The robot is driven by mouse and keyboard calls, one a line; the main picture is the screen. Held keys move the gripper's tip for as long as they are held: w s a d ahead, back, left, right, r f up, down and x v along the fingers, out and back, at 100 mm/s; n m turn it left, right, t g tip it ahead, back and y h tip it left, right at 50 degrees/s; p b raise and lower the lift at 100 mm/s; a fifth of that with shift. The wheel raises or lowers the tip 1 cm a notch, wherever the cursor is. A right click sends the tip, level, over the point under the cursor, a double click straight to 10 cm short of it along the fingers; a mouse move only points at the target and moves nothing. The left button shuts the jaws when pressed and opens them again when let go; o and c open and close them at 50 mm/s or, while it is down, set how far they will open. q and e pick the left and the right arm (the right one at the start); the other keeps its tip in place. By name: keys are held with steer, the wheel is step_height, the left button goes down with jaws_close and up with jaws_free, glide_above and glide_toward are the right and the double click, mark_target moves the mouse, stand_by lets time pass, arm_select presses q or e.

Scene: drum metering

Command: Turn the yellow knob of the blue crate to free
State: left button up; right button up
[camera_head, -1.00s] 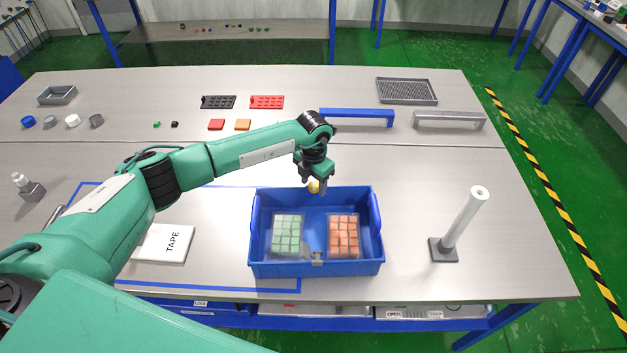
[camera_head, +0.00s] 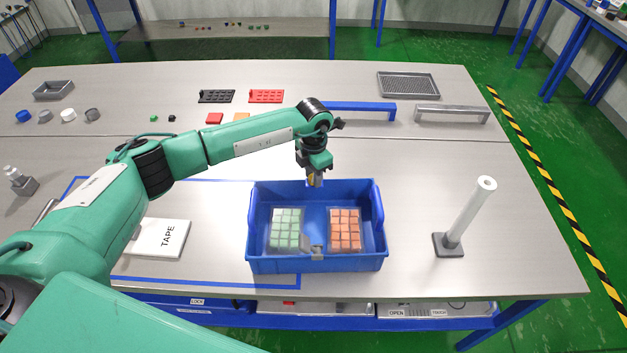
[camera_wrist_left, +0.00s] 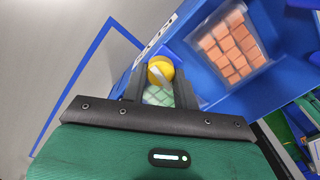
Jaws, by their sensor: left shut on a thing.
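The yellow knob (camera_wrist_left: 160,70) is at the crate's far wall. A pale bar runs across its face in the left wrist view. My left gripper (camera_head: 316,182) points down at that wall, its fingers shut on the knob, which they mostly hide in the head view. My right gripper is not in view.
A white post on a grey base (camera_head: 449,245) stands right of the crate. A white TAPE box (camera_head: 160,238) lies to the left. A blue bar (camera_head: 360,107) and a grey bar (camera_head: 452,114) stand behind. Table right of the crate is mostly clear.

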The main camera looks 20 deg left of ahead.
arm_select(q)
steer(key=m+b, duration=0.2)
steer(key=b, duration=0.1)
steer(key=m+b, duration=0.5)
steer(key=b, duration=0.1)
steer(key=shift+w+f, duration=0.1)
steer(key=shift+f, duration=0.2)
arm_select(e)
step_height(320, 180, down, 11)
arm_select(q)
steer(key=m+b, duration=0.5)
steer(key=shift+r+m+b, duration=0.1)
steer(key=shift+m+b, duration=0.2)
steer(key=shift+b, duration=0.1)
steer(key=shift+r+m+b, duration=0.1)
steer(key=shift+m+b, duration=0.35)
steer(key=shift+m, duration=0.15)
steer(key=shift+r+m+b, duration=0.1)
steer(key=shift+m+b, duration=0.4)
steer(key=shift+m, duration=0.3)
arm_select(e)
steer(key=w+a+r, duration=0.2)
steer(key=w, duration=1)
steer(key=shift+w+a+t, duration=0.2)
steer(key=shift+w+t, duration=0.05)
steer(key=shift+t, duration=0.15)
arm_select(q)
steer(key=o, duration=1)
steer(key=shift+r, duration=0.1)
